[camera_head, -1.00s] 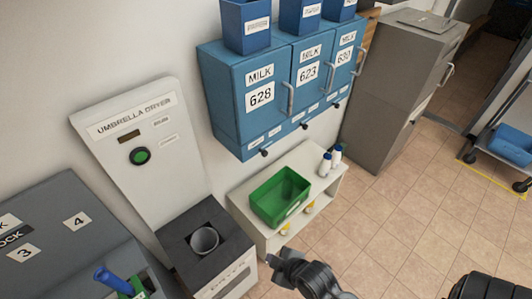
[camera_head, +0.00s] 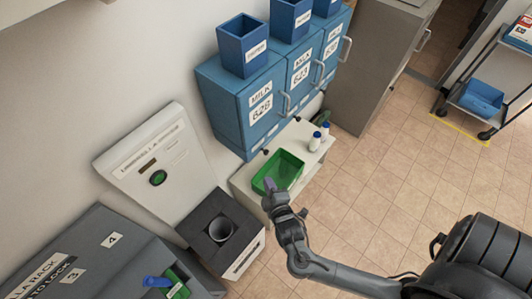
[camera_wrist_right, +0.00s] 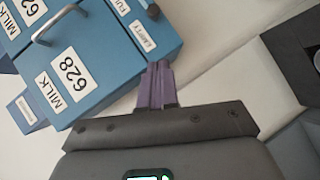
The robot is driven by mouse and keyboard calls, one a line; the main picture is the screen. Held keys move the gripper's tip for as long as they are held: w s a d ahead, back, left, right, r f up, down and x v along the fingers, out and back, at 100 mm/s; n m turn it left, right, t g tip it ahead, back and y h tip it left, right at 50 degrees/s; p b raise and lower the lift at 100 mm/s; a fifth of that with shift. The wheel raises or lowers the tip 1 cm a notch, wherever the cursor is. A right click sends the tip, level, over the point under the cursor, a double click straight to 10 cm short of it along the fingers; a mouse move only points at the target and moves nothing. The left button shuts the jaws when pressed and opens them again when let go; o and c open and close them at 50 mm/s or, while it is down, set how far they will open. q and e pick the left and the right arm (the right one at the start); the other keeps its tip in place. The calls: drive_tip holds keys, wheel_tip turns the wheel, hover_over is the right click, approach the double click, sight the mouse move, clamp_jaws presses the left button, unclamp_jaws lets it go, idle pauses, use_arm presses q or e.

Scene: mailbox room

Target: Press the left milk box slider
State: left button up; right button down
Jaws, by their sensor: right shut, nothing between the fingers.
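The left milk box, labelled MILK 628 (camera_head: 235,103), is a blue wall cabinet at the left of a row. In the right wrist view its face (camera_wrist_right: 88,65) fills the upper left. A small dark slider knob (camera_head: 266,152) juts from its lower edge; in the wrist view the knob (camera_wrist_right: 153,12) lies beyond the fingertips. My right gripper (camera_head: 268,185) is shut and empty, in front of the green bin and below the box. In the wrist view its purple fingers (camera_wrist_right: 157,66) point toward the knob, apparently with a gap. My left gripper is out of view.
A green bin (camera_head: 290,160) and white bottles (camera_head: 315,142) stand on a white shelf below the boxes. The umbrella dryer (camera_head: 155,150) is to the left. A grey cabinet (camera_head: 375,70) stands at the right. Floor right of the shelf is open.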

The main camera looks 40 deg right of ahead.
drive_tip(key=shift+w+r, duration=0.15)
drive_tip(key=shift+r, duration=0.1)
drive_tip(key=shift+w, duration=0.1)
drive_tip(key=b, duration=0.2)
approach(262, 150)
drive_tip(key=w+a, duration=0.2)
drive_tip(key=w, duration=0.1)
drive_tip(key=d, duration=0.1)
drive_tip(key=d+f, duration=0.1)
drive_tip(key=d, duration=0.1)
drive_tip(key=shift+w+d+f, duration=0.3)
drive_tip(key=shift+w+f, duration=0.1)
drive_tip(key=shift+d, duration=0.1)
